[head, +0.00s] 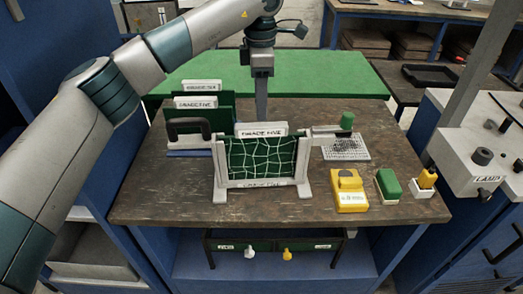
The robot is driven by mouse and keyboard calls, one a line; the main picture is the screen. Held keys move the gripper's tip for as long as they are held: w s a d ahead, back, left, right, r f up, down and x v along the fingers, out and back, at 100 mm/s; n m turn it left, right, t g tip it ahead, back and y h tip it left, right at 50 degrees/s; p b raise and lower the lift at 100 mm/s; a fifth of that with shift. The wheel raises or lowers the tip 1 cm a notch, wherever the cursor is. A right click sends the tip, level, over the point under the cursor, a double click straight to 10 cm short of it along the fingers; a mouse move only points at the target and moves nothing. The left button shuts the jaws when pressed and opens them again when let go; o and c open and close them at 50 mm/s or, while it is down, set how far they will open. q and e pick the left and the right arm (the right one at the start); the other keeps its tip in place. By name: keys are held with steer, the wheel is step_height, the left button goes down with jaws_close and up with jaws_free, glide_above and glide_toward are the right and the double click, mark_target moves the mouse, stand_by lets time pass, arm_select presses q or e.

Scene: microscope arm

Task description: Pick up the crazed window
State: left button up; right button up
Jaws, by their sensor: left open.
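The crazed window looks to be the dark green panel with a web of pale crack lines (262,157), upright in a pale frame stand (219,170) at the front middle of the table. A white label card stands along its top. My left gripper (262,112) comes down from above, behind and above the panel, apart from it as far as I can tell. It is open with nothing seen in it; its fingers show nearly edge-on and their tips lie close to the card's top edge in the picture. My right gripper is out of view.
More labelled green panels (208,112) stand behind left, near a dark handle (188,126). A white perforated plate (346,149), a yellow block (348,191) and a green block (388,186) lie right. A grey lamp fixture (484,158) borders the right. The brown tabletop (160,205) is bare front left.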

mark_target(261, 136)
arm_select(q)
step_height(261, 136, down, 10)
steer(key=p, duration=0.4)
steer(key=shift+r, duration=0.25)
steer(key=shift+f+p, duration=0.35)
steer(key=shift+f, duration=0.45)
step_height(261, 136, down, 5)
steer(key=p, duration=0.4)
steer(key=shift+d, duration=0.1)
steer(key=shift+s, duration=0.1)
jaws_close()
